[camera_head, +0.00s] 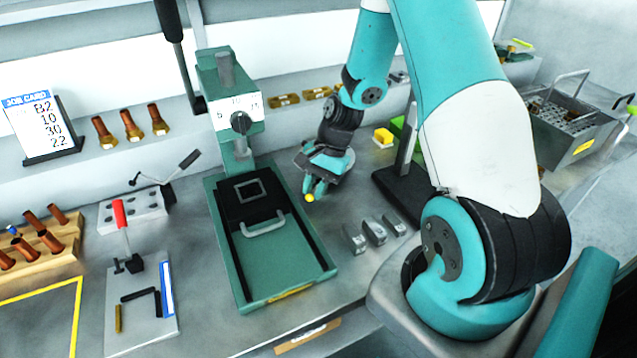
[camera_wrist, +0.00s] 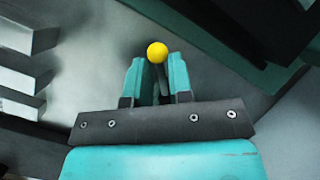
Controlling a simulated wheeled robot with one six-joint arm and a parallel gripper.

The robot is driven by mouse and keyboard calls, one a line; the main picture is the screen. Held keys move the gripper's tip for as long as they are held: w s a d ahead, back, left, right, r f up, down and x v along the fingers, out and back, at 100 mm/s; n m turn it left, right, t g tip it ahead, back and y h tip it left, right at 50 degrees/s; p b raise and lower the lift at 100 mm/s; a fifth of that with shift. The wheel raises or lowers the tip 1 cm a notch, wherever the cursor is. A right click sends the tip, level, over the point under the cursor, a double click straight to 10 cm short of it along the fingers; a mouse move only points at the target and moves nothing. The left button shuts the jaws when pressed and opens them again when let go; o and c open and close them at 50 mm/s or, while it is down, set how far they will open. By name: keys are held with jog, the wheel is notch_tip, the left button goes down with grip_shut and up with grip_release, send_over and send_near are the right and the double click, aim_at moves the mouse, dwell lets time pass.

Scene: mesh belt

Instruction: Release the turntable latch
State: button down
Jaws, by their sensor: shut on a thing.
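The latch shows as a yellow ball knob (camera_head: 309,197) on a thin dark stem, at the right side of the green machine (camera_head: 285,265). My gripper (camera_head: 314,187) points down beside that machine, with its fingers shut on the stem. In the wrist view the yellow knob (camera_wrist: 157,51) sits at the tips of the two teal fingers (camera_wrist: 156,66), and the dark stem runs between them. A black plate (camera_head: 235,212) with a square outline and a grey handle lies on the machine's bed. I cannot tell how the latch joins the turntable.
The machine's green column (camera_head: 226,100) stands behind the plate. Grey metal blocks (camera_head: 374,231) stand right of the bed. A clamp with a red handle (camera_head: 120,214) and a wooden rack of copper parts (camera_head: 35,245) are at left. A black stand (camera_head: 405,190) is close right of my gripper.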

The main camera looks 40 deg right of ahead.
jog(key=shift+w+a+m+t, duration=0.1)
jog(key=shift+w+m+t, duration=0.25)
jog(key=shift+m, duration=0.65)
jog(key=c, duration=1.1)
grip_release()
jog(key=shift+s+r, duration=0.1)
jog(key=shift+r, duration=0.05)
jog(key=b+v, duration=0.1)
jog(key=v, duration=1.6)
jog(key=shift+s, duration=0.1)
